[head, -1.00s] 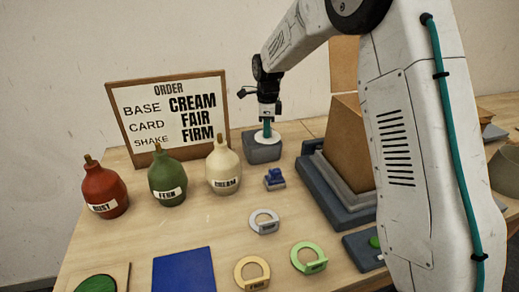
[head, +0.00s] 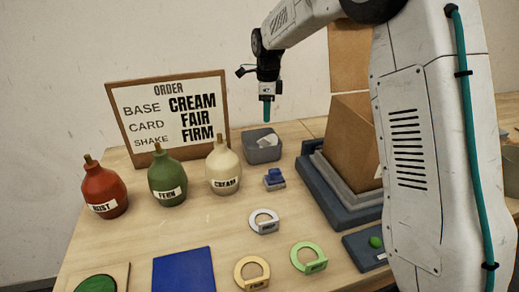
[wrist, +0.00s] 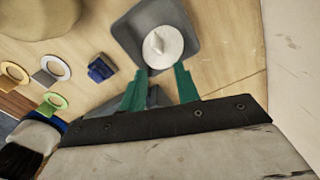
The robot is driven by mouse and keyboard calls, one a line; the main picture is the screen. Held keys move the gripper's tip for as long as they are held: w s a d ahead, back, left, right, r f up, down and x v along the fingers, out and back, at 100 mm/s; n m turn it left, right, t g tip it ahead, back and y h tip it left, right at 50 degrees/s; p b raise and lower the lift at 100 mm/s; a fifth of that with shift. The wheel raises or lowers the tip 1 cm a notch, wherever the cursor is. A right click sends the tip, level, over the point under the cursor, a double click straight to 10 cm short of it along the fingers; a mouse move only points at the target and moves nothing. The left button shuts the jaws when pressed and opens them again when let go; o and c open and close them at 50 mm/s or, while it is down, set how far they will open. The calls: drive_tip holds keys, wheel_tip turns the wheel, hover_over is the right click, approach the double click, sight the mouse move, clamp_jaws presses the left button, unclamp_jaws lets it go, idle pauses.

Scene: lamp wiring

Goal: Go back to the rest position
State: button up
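My gripper (head: 267,111) hangs above the small grey bin (head: 263,155), pointing down. In the wrist view its two green fingers (wrist: 160,85) are spread apart with nothing between them, so it is open. A white round piece with a small knob (wrist: 163,47) lies inside the grey bin, apart from the fingers. It also shows in the head view as a pale shape (head: 266,143) in the bin.
An order board (head: 170,115) stands at the back left. Red (head: 104,190), green (head: 167,178) and cream (head: 222,168) bottles stand before it. Several ring tags, such as the green one (head: 309,258), lie in front. A brown box on a blue-grey stand (head: 340,190) is at right.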

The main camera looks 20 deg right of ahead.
drive_tip(key=shift+r, duration=0.55)
drive_tip(key=s+n, duration=0.1)
drive_tip(key=n, duration=0.1)
drive_tip(key=s+f+n, duration=0.1)
drive_tip(key=s+n, duration=0.1)
drive_tip(key=s+f+n+g, duration=0.1)
drive_tip(key=s+n, duration=0.1)
drive_tip(key=n, duration=0.1)
drive_tip(key=shift+s+d, duration=0.15)
drive_tip(key=shift+s, duration=0.1)
drive_tip(key=s+d+r+n, duration=0.1)
drive_tip(key=s+n, duration=0.4)
drive_tip(key=s, duration=0.7)
drive_tip(key=s+r+n+t, duration=0.1)
drive_tip(key=s+r+n, duration=0.3)
drive_tip(key=s, duration=0.9)
drive_tip(key=s+d+r+n+t, duration=0.1)
drive_tip(key=s+n, duration=0.4)
drive_tip(key=s, duration=0.8)
drive_tip(key=shift+s+d+r+n, duration=0.3)
drive_tip(key=shift+r+n, duration=0.1)
drive_tip(key=shift+r, duration=0.4)
